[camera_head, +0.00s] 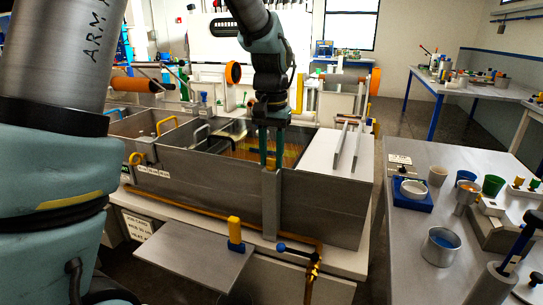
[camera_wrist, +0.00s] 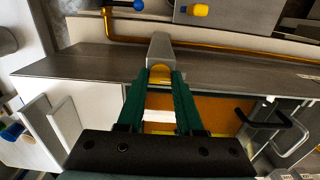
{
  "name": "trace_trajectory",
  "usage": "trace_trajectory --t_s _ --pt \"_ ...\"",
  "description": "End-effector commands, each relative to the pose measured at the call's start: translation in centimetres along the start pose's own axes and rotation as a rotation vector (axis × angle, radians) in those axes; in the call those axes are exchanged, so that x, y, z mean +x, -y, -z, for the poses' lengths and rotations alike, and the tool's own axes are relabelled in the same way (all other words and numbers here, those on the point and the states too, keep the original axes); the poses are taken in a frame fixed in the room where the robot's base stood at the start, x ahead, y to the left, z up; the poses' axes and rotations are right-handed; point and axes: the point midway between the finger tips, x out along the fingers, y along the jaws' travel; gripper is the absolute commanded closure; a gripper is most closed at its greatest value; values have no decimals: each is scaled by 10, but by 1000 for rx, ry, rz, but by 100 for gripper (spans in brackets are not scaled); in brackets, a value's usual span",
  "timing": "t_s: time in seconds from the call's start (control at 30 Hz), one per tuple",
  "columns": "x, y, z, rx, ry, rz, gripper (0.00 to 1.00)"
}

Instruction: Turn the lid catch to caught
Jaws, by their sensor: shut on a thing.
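My gripper (camera_head: 270,162) reaches down over the near wall of the long grey metal bath (camera_head: 320,205). In the wrist view its two green fingers (camera_wrist: 160,78) are shut on a small yellow piece, which I take to be the lid catch (camera_wrist: 160,72). It sits at the inner end of a grey metal bracket (camera_wrist: 160,48) on the bath's rim. That bracket also shows in the head view as an upright bar (camera_head: 271,205) on the bath's front. The fingers hide much of the catch, and its turned position cannot be told.
A white lid panel (camera_head: 320,150) with two rails lies right of my gripper. A yellow knob (camera_head: 235,229) and a blue-handled valve (camera_head: 297,249) on a brass pipe stand in front below. A bench with a metal cup (camera_head: 441,246) stands at right.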

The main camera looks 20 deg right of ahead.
Motion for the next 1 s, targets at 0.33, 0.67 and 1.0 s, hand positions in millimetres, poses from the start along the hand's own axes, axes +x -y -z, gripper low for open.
trace_trajectory --t_s 0.33,0.67,1.0 --pt "-1 0 0 24 -1 0 100" --pt "-1 0 1 208 -2 0 100" --pt "-2 0 1 527 -3 1 100"
